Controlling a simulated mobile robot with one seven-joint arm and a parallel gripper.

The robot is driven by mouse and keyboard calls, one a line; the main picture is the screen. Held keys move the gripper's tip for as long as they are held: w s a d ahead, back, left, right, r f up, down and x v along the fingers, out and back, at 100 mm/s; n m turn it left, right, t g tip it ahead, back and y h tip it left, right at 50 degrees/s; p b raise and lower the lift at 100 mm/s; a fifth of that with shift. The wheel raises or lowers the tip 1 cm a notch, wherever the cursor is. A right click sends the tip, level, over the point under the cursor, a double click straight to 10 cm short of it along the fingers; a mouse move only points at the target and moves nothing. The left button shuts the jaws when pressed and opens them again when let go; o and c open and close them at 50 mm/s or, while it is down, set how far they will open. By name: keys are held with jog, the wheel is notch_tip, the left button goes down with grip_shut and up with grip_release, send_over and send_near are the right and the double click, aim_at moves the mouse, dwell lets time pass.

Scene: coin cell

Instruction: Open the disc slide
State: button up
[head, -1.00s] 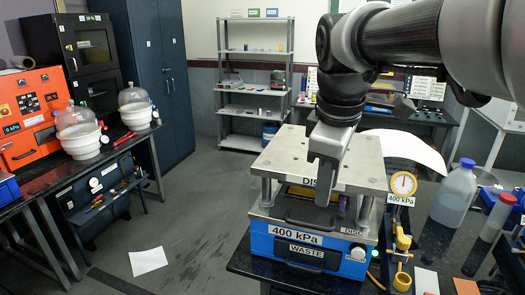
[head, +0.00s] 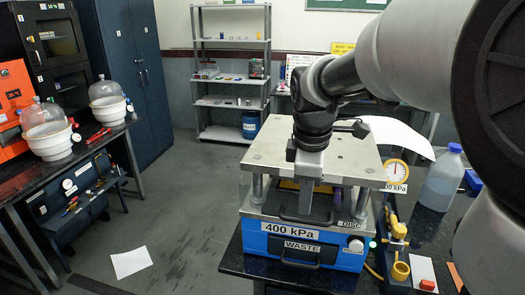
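The press (head: 355,178) is a blue and steel unit marked 400 kPa, with a thick flat top plate on posts. The disc slide (head: 352,224), labelled DISC, is the steel-fronted upper part below the plate. Its dark bar handle (head: 290,216) faces me. The slide appears closed, though the gripper covers part of its front. My gripper (head: 306,210) points down in front of the plate's near edge, with its tip at the handle. Whether it touches or grips the handle is unclear. The fingers are seen edge-on, so their opening is hidden.
Below the slide is the WASTE drawer (head: 300,259) with its own dark handle. A gauge (head: 395,172), yellow fittings (head: 400,268) and a clear blue-capped bottle (head: 440,182) stand to the right. Open floor (head: 190,220) lies left of the press.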

aim_at(303, 219)
jog(key=f, duration=0.4)
jog(key=w+f, duration=0.1)
jog(key=f, duration=0.1)
jog(key=shift+w+d+f, duration=0.1)
jog(key=shift+d+f, duration=0.05)
jog(key=shift+f, duration=0.1)
grip_shut()
